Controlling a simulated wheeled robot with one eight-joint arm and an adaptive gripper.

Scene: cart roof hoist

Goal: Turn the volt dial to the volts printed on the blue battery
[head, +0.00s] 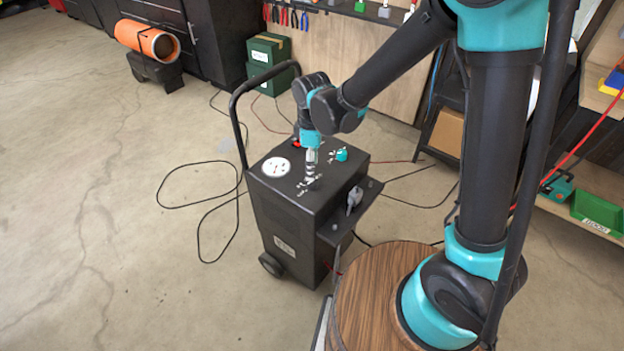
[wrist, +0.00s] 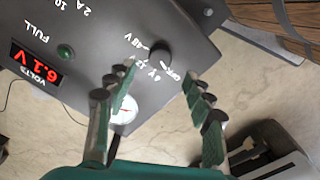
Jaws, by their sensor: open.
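The black charger cart (head: 292,205) stands upright in the head view. In the wrist view a round black volt dial (wrist: 158,58) sits on its grey top panel, ringed by white marks including 48V and OFF. I cannot read where it points. A red display (wrist: 36,66) reads 6.1 V, beside the word VOLTS. My gripper (wrist: 158,74) is open, its fingers on either side of the dial's near side, with no clear contact. In the head view my gripper (head: 310,179) points down over the panel and hides the dial. I cannot identify a blue battery or its printed volts.
The panel also holds a white round gauge (head: 276,167), a teal knob (head: 341,155) and a green FULL lamp (wrist: 65,51). A grey clamp (head: 354,198) is on the cart's side shelf. Black cables lie on the floor. The floor at left is open.

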